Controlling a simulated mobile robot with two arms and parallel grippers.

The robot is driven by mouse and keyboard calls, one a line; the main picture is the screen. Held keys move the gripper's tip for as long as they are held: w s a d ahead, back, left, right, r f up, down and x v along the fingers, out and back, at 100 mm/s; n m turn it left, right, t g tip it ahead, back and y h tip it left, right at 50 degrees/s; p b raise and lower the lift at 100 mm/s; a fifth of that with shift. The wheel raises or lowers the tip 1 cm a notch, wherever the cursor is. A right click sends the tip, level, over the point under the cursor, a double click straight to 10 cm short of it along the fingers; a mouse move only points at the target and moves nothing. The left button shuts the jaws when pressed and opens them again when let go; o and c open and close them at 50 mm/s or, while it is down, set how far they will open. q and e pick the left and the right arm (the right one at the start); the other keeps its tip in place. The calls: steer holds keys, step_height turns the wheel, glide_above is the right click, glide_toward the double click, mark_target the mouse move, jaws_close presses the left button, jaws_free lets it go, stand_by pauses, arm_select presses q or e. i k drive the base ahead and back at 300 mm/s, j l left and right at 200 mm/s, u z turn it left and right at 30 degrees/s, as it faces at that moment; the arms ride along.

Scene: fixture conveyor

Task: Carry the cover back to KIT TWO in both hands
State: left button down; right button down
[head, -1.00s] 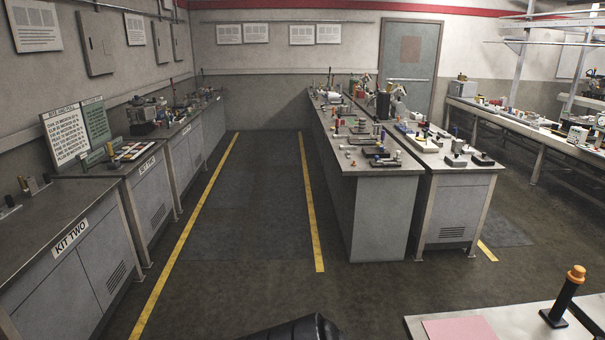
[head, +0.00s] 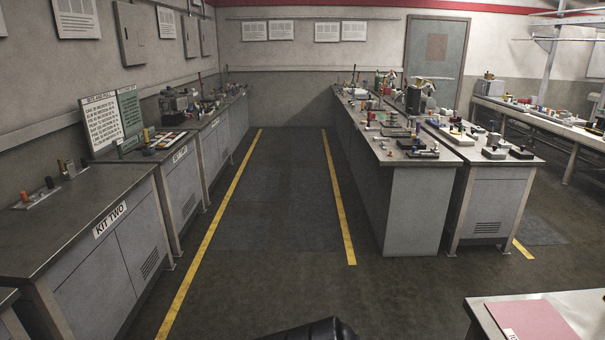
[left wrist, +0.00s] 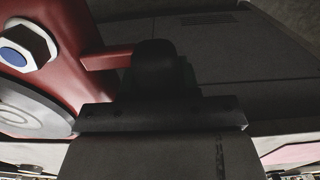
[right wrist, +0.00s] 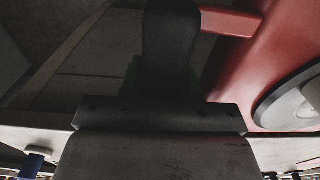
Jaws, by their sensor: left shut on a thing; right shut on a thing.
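The red cover (left wrist: 75,35) shows in part at the left of the left wrist view, with a hex nut and a grey round piece on it. It also shows at the right of the right wrist view (right wrist: 268,50). My left gripper (left wrist: 155,58) is shut on a red bar of the cover. My right gripper (right wrist: 172,50) is shut on another red bar of it. The dark fingers hide the grip points. The head view shows neither gripper nor the cover. The bench labelled KIT TWO (head: 88,262) stands at the left, its top mostly bare.
Small pegs on a plate (head: 40,192) stand at the back of the KIT TWO bench. Another bench with a pink sheet (head: 528,322) is at the lower right. A clear floor aisle (head: 290,200) with yellow lines runs ahead, with cluttered benches (head: 425,210) on its right.

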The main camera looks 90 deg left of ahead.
mark_target(77, 208)
steer(key=u, duration=2)
steer(key=i+j+u, duration=0.1)
steer(key=u, duration=0.6)
steer(key=i+u, duration=0.15)
steer(key=u, duration=0.2)
steer(key=i+l+u, duration=0.1)
steer(key=i+u, duration=0.15)
steer(key=i, duration=2.1)
steer(key=i+l+u, duration=0.15)
steer(key=i+u, duration=0.15)
steer(key=i, duration=0.9)
steer(key=i+u, duration=0.25)
steer(key=i, duration=0.25)
steer(key=i+l+u, duration=0.25)
steer(key=i, duration=0.2)
steer(key=j+u, duration=0.1)
steer(key=u, duration=1.1)
